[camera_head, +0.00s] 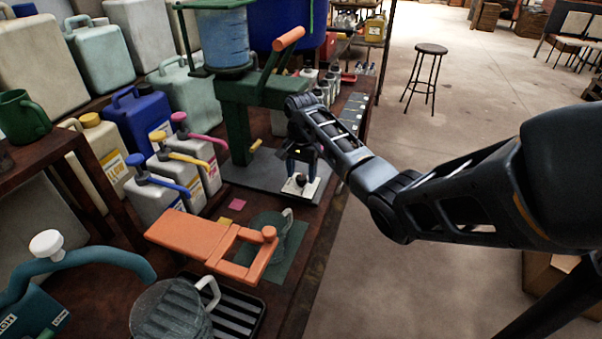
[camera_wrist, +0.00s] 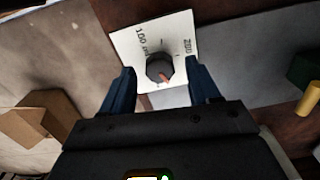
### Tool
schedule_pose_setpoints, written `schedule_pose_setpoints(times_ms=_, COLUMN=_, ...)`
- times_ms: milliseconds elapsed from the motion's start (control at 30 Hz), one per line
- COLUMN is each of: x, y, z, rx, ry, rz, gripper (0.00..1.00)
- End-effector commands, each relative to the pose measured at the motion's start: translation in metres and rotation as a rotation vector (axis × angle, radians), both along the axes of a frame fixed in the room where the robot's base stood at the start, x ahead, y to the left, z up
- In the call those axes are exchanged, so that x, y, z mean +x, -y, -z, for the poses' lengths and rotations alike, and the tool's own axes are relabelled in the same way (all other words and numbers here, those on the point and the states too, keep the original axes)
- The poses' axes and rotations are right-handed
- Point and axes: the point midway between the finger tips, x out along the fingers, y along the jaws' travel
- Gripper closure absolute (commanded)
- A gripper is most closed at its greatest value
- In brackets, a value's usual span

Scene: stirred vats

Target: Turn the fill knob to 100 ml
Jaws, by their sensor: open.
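The pointer is toward the lower right, away from the 100 ml mark. My gripper (camera_wrist: 162,84) is open, with one blue finger on each side of the knob's near part; I cannot tell whether they touch it. In the head view my gripper (camera_head: 303,170) is above the white plate (camera_head: 313,187), and the knob is small and dark there.
A green press-like stand (camera_head: 238,120) with a blue-filled vessel (camera_head: 222,38) rises behind my gripper. Pump bottles (camera_head: 170,170) crowd the left. Open floor lies right of the bench.

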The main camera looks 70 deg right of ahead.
Motion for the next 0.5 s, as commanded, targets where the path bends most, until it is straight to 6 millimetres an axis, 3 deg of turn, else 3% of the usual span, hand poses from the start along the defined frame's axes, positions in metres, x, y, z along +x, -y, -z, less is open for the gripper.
schedule_pose_setpoints(times_ms=367, x=0.0001, y=-0.0001, z=0.0078, rx=-0.001, ry=0.001, rz=0.000, gripper=0.39)
schedule_pose_setpoints(times_ms=500, x=0.0001, y=-0.0001, z=0.0077, rx=-0.001, ry=0.001, rz=0.000, gripper=0.51)
